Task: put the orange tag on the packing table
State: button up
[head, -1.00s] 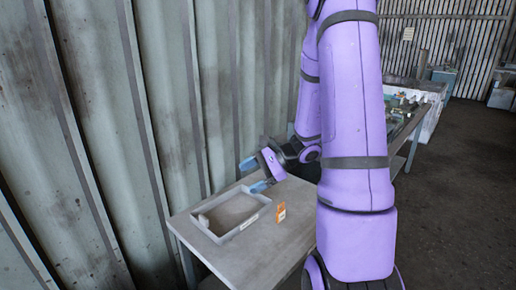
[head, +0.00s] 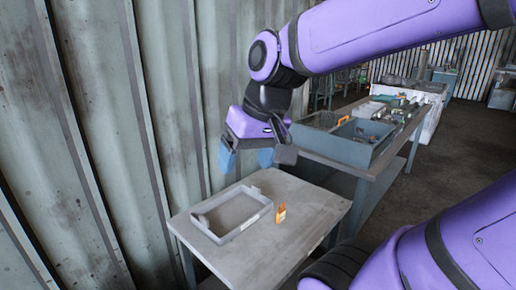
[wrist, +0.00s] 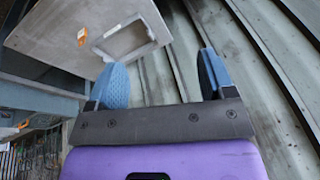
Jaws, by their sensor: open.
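The orange tag (head: 280,213) stands on the grey table (head: 300,245) in the head view, just right of a shallow grey tray (head: 240,235). It also shows in the wrist view (wrist: 82,36), small and near the table's edge. My gripper (head: 245,160) hangs above and behind the tray, fingers pointing down, apart from the tag. In the wrist view my gripper (wrist: 160,80) has its two blue fingers wide apart with nothing between them. I cannot tell from a label which table is the packing table.
A longer workbench (head: 365,170) stands behind at the right, with grey bins (head: 358,142) and small items on it. A corrugated metal wall (head: 100,130) runs close along the left. The grey table's front and right parts are clear.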

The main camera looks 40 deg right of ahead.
jog(key=s+r+n+t+h, duration=0.1)
jog(key=s+r+n+t, duration=0.1)
jog(key=shift+s+d+r+h, duration=0.1)
jog(key=shift+s+r+h, duration=0.2)
jog(key=shift+s+r, duration=0.05)
dwell(1.1)
